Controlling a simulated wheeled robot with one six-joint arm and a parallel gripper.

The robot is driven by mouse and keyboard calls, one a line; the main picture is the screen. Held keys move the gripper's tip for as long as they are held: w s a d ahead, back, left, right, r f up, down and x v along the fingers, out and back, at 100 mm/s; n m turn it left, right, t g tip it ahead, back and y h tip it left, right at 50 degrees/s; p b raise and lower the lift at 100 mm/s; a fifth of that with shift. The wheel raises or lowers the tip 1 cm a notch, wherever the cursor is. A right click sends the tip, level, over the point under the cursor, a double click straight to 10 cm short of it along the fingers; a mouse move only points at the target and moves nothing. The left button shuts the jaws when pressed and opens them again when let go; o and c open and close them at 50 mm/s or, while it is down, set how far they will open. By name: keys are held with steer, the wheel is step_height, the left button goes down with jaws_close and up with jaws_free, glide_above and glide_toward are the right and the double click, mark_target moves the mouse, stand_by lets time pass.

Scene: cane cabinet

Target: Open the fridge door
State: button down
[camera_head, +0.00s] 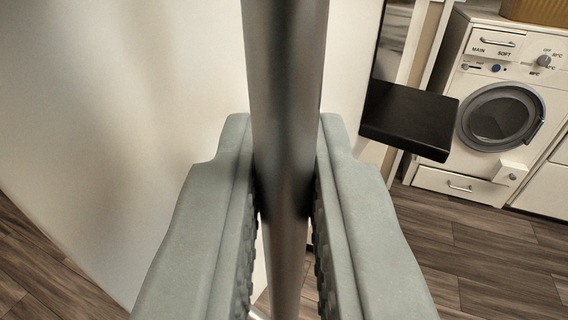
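The fridge door (110,110) is a broad, smooth white panel filling the left and middle of the view. A vertical grey metal bar handle (287,50) runs down in front of it through the middle of the picture. My gripper (286,150) has one grey finger on each side of the bar. Both fingers appear to press against it, with dark shading along the contact, so it looks shut on the handle. The lower part of the bar continues down between the fingers. I cannot tell whether the door stands ajar.
A black slab (408,120) juts out just right of the white panel. A white washing machine (500,110) with a round door stands farther back at the right. Dark wooden floor (480,255) is clear at the lower right, and some shows at the lower left.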

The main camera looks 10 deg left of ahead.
steer(key=s+d+n+y, duration=0.1)
steer(key=s+d+y, duration=0.1)
steer(key=d, duration=0.7)
steer(key=shift+s+r+n+g+y, duration=0.15)
steer(key=shift+s+n+g+y, duration=0.2)
steer(key=shift+s, duration=0.25)
steer(key=c, duration=1.5)
jaws_free()
steer(key=shift+w, duration=0.1)
steer(key=shift+c, duration=0.2)
steer(key=v, duration=1.7)
steer(key=shift+s, duration=0.2)
